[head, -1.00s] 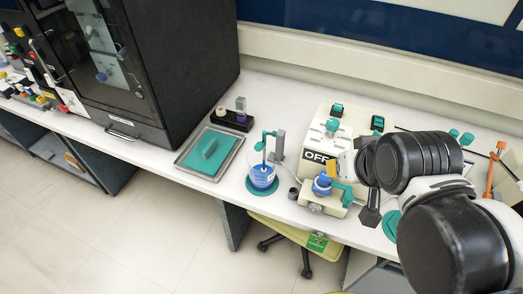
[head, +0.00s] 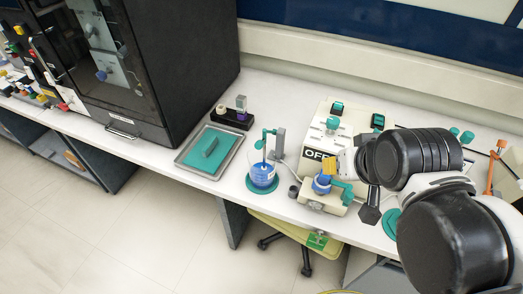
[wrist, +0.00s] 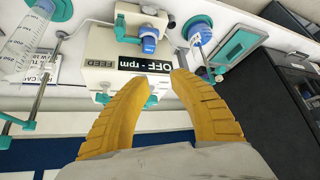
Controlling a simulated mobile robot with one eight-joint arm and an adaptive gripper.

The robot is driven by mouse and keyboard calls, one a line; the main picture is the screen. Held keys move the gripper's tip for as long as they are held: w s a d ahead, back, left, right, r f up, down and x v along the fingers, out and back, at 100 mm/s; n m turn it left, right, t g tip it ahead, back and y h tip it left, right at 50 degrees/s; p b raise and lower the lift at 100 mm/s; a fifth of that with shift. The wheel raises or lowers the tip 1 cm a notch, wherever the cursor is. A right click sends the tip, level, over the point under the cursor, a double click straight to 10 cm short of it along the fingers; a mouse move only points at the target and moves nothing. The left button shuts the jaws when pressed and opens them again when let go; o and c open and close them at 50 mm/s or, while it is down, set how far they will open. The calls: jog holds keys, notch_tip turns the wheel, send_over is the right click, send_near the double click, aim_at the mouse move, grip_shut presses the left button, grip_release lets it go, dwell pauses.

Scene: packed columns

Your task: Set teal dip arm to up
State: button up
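The teal dip arm (head: 265,138) hangs from a grey post (head: 279,145) in the head view. Its lower end reaches down to the beaker of blue liquid (head: 262,177), which stands on a teal round base. In the wrist view the beaker (wrist: 199,34) is at the upper right, with teal arm parts (wrist: 209,74) close to the right finger. My gripper (wrist: 162,76) is open and empty, its two yellow fingers spread before the "OFF - rpm" panel. In the head view my gripper (head: 331,167) is right of the beaker, over the pump head.
The cream pump box (head: 345,125) with teal switches stands behind my gripper. The blue and cream pump head (head: 322,190) is below it. A metal tray (head: 185,160) with a teal block lies left of the beaker, beside a black cabinet (head: 185,60). An orange stand (head: 492,175) is at right.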

jog(key=shift+o, duration=1)
jog(key=w+a+r+m+g+y+p, duration=0.1)
jog(key=w+a+r+m+g, duration=0.1)
jog(key=w+a, duration=0.3)
jog(key=shift+w+r+m, duration=0.3)
jog(key=shift+w+r, duration=0.1)
jog(key=shift+w, duration=0.35)
jog(key=m+g+y+p, duration=0.1)
jog(key=m+g, duration=0.3)
send_near(258, 146)
jog(key=f+b, duration=0.1)
jog(key=f, duration=0.2)
jog(key=a+f+b, duration=0.1)
jog(key=f, duration=0.2)
jog(key=w+f+b, duration=0.1)
jog(key=f, duration=0.3)
jog(key=shift+a+b, duration=0.35)
jog(key=shift+r, duration=0.1)
grip_shut()
